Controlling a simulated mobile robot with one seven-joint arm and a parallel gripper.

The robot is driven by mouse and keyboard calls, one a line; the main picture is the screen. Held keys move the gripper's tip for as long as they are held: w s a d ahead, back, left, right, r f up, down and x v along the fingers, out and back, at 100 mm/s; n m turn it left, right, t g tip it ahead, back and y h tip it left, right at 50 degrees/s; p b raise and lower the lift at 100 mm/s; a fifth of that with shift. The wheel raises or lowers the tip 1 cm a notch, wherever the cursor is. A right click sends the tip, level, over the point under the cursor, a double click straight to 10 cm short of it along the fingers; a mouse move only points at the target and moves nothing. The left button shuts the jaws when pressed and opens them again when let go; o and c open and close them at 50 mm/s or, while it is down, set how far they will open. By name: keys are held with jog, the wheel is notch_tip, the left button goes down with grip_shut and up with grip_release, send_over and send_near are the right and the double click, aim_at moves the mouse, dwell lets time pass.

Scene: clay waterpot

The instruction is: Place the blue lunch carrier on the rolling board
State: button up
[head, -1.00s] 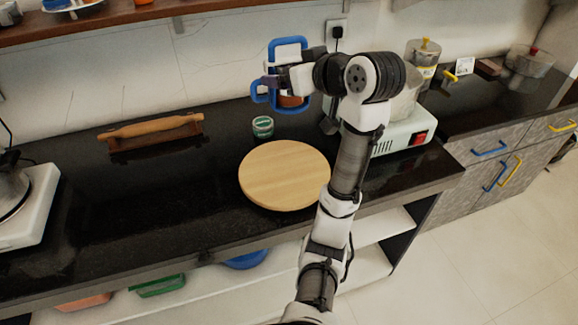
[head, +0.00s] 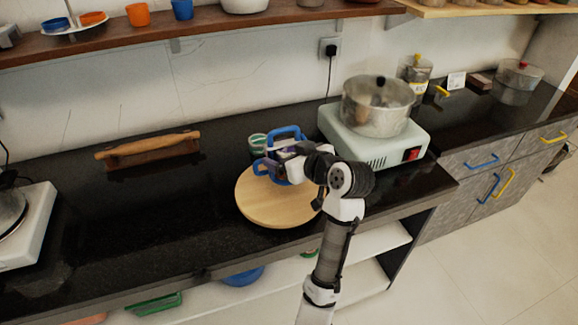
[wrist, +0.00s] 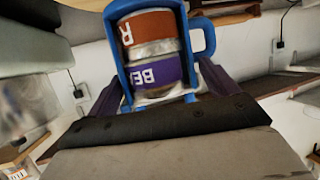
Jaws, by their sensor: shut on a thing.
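The blue lunch carrier (head: 285,133) has a blue frame with a handle, and in the wrist view the carrier (wrist: 158,48) shows orange and purple bands on its tins. My gripper (head: 287,160) is shut on it. The round wooden rolling board (head: 262,208) lies on the black counter. The carrier is over the far part of the board in the head view. My gripper and wrist hide its base, so I cannot tell whether it touches the board.
A small green-and-white jar (head: 257,143) stands just behind the board. A steel pot (head: 378,110) sits on a white stove (head: 340,140) to the right. A wooden rolling pin on a stand (head: 150,148) lies at the left. The counter between is clear.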

jog(key=shift+f, duration=1.95)
jog(key=shift+f, duration=0.1)
jog(key=o, duration=1.3)
jog(key=shift+f, duration=0.1)
